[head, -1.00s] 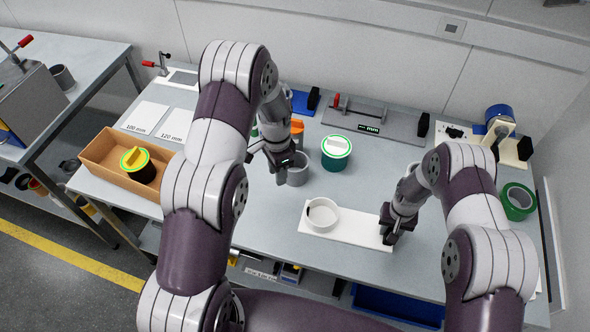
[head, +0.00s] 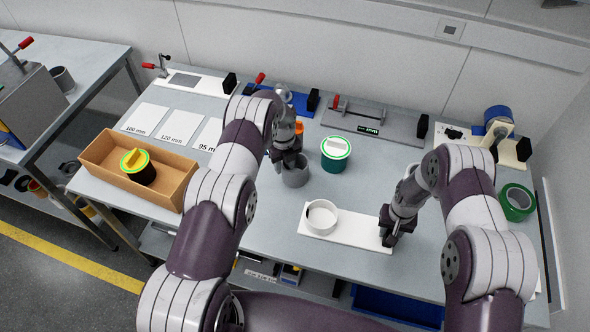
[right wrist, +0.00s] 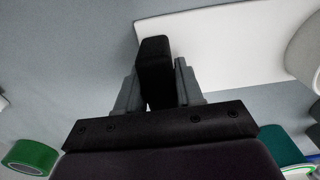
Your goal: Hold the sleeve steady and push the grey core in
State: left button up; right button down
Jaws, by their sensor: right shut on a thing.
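A white ring-shaped sleeve (head: 322,229) sits on a white base board (head: 348,231) in the middle of the table in the head view. A black upright block (right wrist: 154,70) shows in the right wrist view beside a white board edge. My right gripper (head: 392,232) is shut on this block at the board's right end. The grey core (head: 295,177), a grey cylinder, stands on the table behind the sleeve, apart from it. My left gripper (head: 288,160) is right at the core's top. Its fingertips are too small and dark to tell whether they hold it.
A green-rimmed canister (head: 335,160) stands right of the core. A cardboard box (head: 175,193) with a yellow-topped dark cylinder is at left. A green tape roll (head: 517,202) lies at right. A grey fixture (head: 375,127) stands at the back. The table between core and sleeve is clear.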

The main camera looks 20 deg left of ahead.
aim_at(284, 182)
pick_arm(q)
notch_tip(284, 182, down, 4)
jog(key=shift+a+f, duration=0.15)
jog(key=shift+f, duration=0.05)
grip_shut()
jog(key=shift+r, duration=0.15)
